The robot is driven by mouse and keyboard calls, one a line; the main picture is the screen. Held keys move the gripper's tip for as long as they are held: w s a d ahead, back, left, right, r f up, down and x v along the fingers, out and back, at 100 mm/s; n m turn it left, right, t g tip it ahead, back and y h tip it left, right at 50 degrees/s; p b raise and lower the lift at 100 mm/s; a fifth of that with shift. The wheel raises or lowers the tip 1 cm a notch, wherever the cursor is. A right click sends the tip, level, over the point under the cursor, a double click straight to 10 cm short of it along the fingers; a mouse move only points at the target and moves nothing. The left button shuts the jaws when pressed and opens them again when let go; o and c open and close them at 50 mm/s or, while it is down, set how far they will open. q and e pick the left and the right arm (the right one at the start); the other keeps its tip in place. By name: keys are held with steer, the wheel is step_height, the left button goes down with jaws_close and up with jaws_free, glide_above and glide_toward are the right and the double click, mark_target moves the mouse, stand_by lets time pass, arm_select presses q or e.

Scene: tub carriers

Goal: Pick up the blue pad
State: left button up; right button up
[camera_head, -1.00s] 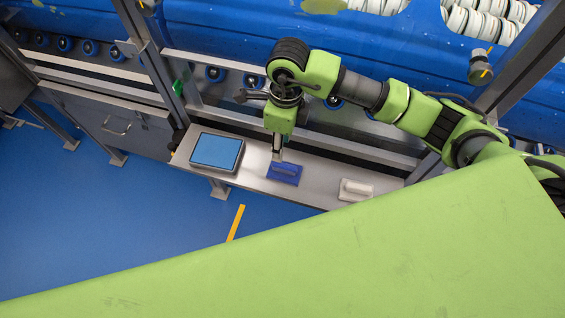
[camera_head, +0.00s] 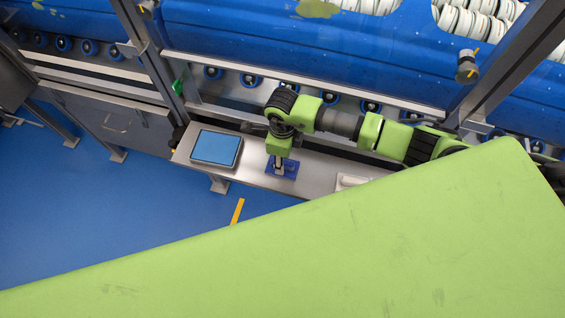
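The blue pad (camera_head: 291,170), a dark blue block with a raised handle, lies on the narrow metal shelf (camera_head: 318,180). My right gripper (camera_head: 279,167), on the arm from the right, points down over the middle of the pad and reaches its handle. It covers part of the pad. The fingers are too small and too hidden to tell whether they are closed on the handle. My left gripper is not in view.
A grey-framed light blue panel (camera_head: 216,148) lies on the shelf left of the pad. A white pad (camera_head: 350,181) lies to the right, partly hidden by my green body. A metal post (camera_head: 157,62) and large blue tub (camera_head: 240,45) stand behind.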

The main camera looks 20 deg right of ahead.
steer(key=shift+f, duration=0.65)
jaws_close()
steer(key=shift+r, duration=0.1)
steer(key=shift+w+r+b, duration=0.1)
steer(key=shift+r+b, duration=0.45)
steer(key=shift+r, duration=0.25)
steer(key=s+d+r+b, duration=0.4)
steer(key=s+d+r, duration=0.5)
steer(key=d+r, duration=0.1)
steer(key=shift+s+d+r, duration=0.15)
steer(key=shift+s+r, duration=0.2)
steer(key=shift+r, duration=0.3)
